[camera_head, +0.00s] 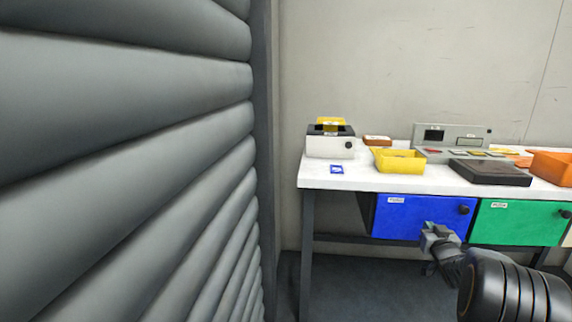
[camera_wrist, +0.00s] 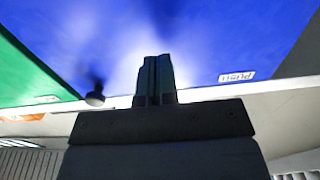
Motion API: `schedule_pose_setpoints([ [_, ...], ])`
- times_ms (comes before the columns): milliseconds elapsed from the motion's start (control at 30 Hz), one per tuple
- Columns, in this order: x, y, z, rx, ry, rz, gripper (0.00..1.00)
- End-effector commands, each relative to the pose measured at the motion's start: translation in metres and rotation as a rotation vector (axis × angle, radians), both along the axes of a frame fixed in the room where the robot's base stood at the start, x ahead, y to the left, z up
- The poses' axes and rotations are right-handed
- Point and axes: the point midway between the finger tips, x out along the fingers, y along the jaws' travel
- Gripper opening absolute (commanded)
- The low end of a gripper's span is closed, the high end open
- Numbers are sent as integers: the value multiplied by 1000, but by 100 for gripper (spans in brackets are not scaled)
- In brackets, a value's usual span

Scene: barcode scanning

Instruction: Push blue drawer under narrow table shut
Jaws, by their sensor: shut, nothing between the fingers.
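The blue drawer (camera_head: 405,212) hangs under the left part of the narrow white table (camera_head: 345,180). It has a dark round knob at its upper right and a small white label at its upper left. My gripper (camera_head: 432,232) is in front of the drawer's lower right part, with its fingers together and empty. In the wrist view the blue front (camera_wrist: 220,40) fills most of the picture, and the closed fingertips (camera_wrist: 157,62) point at it, very near or touching. I cannot tell whether they touch, or how far out the drawer stands.
A green drawer (camera_head: 510,222) is right of the blue one. On the table are a yellow bin (camera_head: 398,161), a white and black device (camera_head: 330,145), a dark flat box (camera_head: 490,172) and an orange bin (camera_head: 552,167). A grey ribbed wall (camera_head: 130,120) stands close at left.

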Motion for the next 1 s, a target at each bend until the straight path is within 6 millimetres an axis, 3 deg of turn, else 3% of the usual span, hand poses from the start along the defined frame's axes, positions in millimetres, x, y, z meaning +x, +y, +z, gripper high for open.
schedule_pose_setpoints([
  [600, -78, 10, 0, -1, 0, -1, 0],
  [800, -95, 12, 0, 0, 0, -1, 0],
  [1000, -100, 14, -1, 0, 1, 0, 0],
])
